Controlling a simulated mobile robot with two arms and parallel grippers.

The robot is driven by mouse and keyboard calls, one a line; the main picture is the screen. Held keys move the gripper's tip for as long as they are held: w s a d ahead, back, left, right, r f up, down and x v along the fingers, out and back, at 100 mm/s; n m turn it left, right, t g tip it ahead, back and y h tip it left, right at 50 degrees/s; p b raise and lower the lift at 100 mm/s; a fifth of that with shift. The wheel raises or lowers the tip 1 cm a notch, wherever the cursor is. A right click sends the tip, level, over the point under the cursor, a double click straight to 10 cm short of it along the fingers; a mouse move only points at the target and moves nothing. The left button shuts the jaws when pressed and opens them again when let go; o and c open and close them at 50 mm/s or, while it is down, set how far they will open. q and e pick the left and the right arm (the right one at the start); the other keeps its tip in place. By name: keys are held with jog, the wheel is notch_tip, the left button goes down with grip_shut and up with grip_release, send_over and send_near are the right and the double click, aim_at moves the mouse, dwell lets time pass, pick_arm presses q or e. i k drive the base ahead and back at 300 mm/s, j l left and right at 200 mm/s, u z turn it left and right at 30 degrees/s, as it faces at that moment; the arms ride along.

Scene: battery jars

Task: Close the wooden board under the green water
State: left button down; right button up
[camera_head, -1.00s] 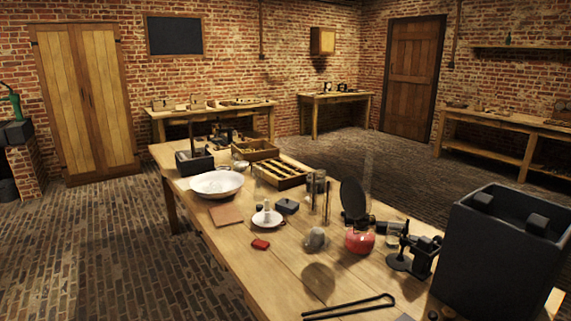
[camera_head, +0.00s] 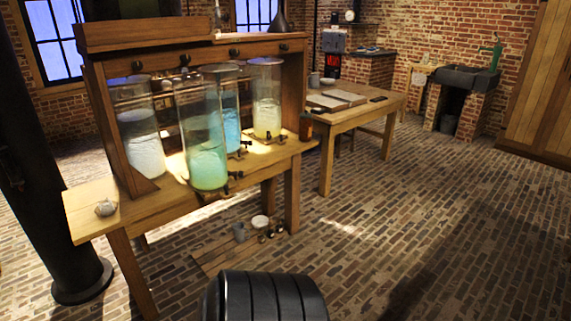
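A tall glass jar with green water (camera_head: 207,160) stands at the front of a wooden bench (camera_head: 150,200) in the head view, left of centre. A small dark tap (camera_head: 235,175) shows low beside it. Small wooden pieces show at the bench's front edge below the jar, but I cannot tell whether one is a board or how far it is open. Jars with blue water (camera_head: 231,125), yellowish liquid (camera_head: 267,115) and whitish liquid (camera_head: 145,150) stand near it. Neither of my grippers is in view.
A dark column (camera_head: 40,170) stands at the left. A slatted mat (camera_head: 225,250) with small vessels lies on the floor under the bench. A second table (camera_head: 345,115) stands behind it. The brick floor to the right is clear.

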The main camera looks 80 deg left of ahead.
aim_at(225, 194)
jog(key=u, duration=3.05)
